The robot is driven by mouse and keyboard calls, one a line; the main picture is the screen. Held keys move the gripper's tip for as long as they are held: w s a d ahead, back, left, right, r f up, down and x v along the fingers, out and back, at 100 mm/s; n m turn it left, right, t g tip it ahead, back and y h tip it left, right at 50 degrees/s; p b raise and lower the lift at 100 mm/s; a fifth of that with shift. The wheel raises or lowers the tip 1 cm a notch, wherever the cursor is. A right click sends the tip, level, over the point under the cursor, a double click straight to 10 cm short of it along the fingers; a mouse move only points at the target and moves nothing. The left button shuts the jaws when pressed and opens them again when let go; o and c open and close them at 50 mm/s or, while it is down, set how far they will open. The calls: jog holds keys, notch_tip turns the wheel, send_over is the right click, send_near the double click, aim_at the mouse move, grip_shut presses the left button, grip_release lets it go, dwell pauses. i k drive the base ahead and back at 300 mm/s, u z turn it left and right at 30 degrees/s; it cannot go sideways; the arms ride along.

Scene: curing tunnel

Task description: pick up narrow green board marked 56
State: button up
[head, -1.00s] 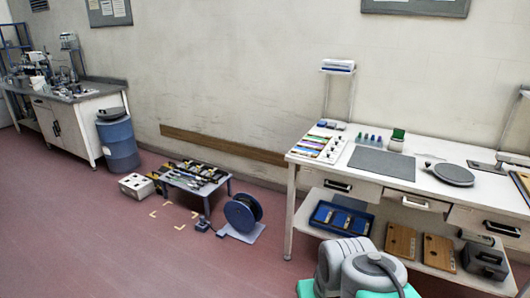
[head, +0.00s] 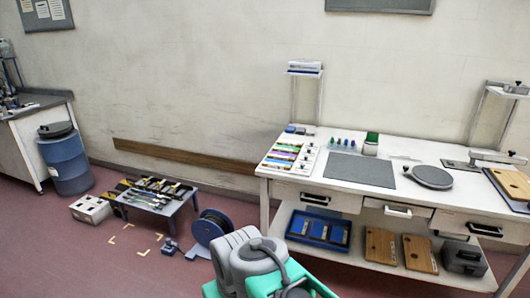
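I cannot make out a board marked 56; no number is legible at this distance. A white rack (head: 291,153) at the left end of the white workbench holds several narrow coloured strips, some of them greenish. A small upright green and white item (head: 371,143) stands behind the grey mat. Part of my own arm, grey and teal, shows at the bottom centre. My gripper is not in view.
The white workbench (head: 404,152) carries a grey mat (head: 360,170) and a round grey plate (head: 432,177). Its lower shelf holds a blue tray (head: 319,229) and wooden boards (head: 380,246). A low table (head: 160,205), cable reel (head: 211,228) and blue drum (head: 66,163) stand left.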

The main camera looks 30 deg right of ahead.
aim_at(277, 148)
jog(key=z, duration=0.5)
jog(key=i, duration=0.85)
jog(key=z, duration=0.65)
